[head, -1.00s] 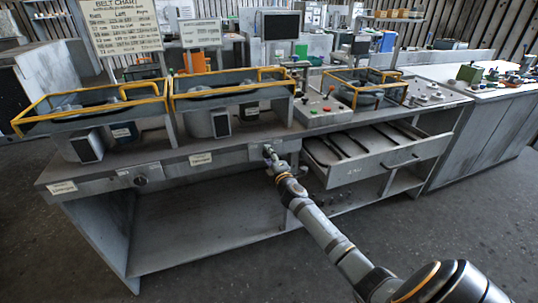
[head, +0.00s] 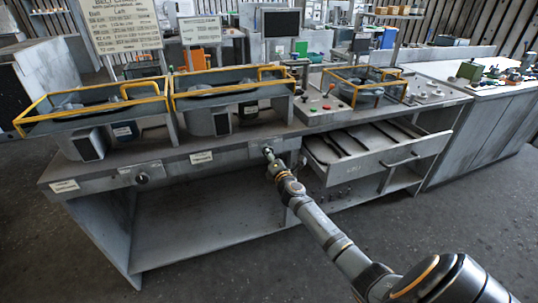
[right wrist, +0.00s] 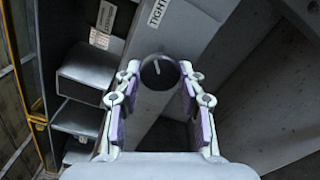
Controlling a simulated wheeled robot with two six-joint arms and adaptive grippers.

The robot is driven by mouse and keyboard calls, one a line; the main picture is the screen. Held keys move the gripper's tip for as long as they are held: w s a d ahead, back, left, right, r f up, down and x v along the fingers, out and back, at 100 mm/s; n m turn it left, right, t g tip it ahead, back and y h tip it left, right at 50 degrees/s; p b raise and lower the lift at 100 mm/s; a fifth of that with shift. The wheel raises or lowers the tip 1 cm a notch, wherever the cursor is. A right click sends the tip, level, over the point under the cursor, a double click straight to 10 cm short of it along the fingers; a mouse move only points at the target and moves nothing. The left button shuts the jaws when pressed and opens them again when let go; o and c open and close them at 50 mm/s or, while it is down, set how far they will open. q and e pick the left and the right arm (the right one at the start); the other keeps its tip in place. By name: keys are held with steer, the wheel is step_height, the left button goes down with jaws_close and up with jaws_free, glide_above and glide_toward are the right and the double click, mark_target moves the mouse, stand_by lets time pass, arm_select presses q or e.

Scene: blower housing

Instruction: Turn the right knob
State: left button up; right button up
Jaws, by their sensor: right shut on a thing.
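The right knob (right wrist: 160,70) is a dark round knob with a pale pointer line. In the right wrist view it sits between the purple-padded fingers of my right gripper (right wrist: 159,82), which is shut on its sides. The pointer line is close to upright in that view, tilted slightly. In the head view my right gripper (head: 268,153) is at the bench's front panel, left of the open drawer, and mostly hides the knob. Another dark knob (head: 143,178) sits farther left on the same panel. My left gripper is not in view.
The grey bench (head: 100,172) carries yellow-railed blower housings (head: 92,104). An open drawer (head: 375,157) juts out just right of my right gripper. A label reading "TIGHT" (right wrist: 158,13) is above the knob in the right wrist view. The lower shelf is clear.

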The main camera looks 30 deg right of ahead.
steer(key=shift+f, duration=0.1)
steer(key=o, duration=1.2)
steer(key=v, duration=1.2)
